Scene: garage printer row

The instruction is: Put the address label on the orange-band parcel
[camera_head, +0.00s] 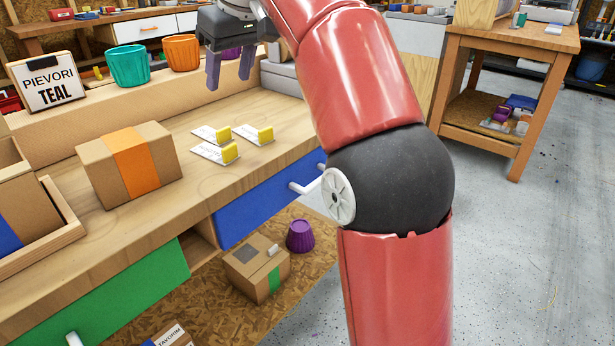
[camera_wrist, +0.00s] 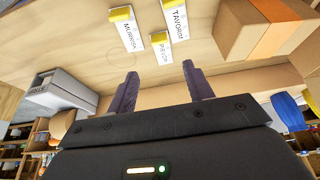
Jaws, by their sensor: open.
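The orange-band parcel (camera_head: 104,172), a brown box with an orange strip, sits on the wooden bench at left in the head view; it shows at upper right in the wrist view (camera_wrist: 240,30). Three white address labels with yellow grips lie to its right: two behind (camera_head: 205,133) (camera_head: 247,132) and one in front (camera_head: 211,153). In the wrist view they read roughly MURNYDA (camera_wrist: 129,35), TAVORIM (camera_wrist: 179,22) and PIEVORI (camera_wrist: 163,53). My gripper (camera_head: 230,76) is open and empty above the bench's back, apart from the labels; its fingers show in the wrist view (camera_wrist: 160,88).
A sign reading PIEVORI TEAL (camera_head: 48,82) stands on the raised back ledge beside teal (camera_head: 127,66) and orange (camera_head: 182,53) pots. A wooden tray (camera_head: 62,220) holds a blue-band box at left. A green-band parcel (camera_head: 242,272) and purple pot (camera_head: 300,236) are below.

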